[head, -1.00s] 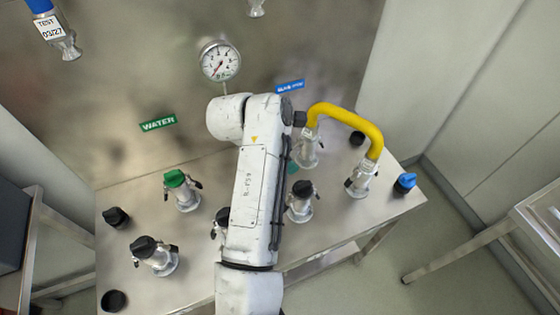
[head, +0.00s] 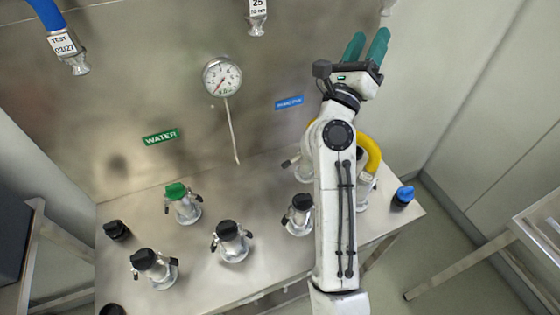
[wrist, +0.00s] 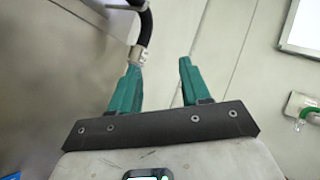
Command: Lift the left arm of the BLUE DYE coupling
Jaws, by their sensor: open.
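The blue label (head: 289,102), too blurred to read surely, is on the back panel. Below it a metal coupling (head: 304,168) stands on the bench, largely hidden behind my arm. One lever arm (head: 290,163) sticks out to its left.
Several black-capped couplings (head: 230,240) and a green-capped one (head: 180,200) stand on the steel bench. A blue cap (head: 403,196) is at its right edge. A gauge (head: 222,77) is on the panel. A black hose (wrist: 147,25) hangs beyond the left finger in the wrist view.

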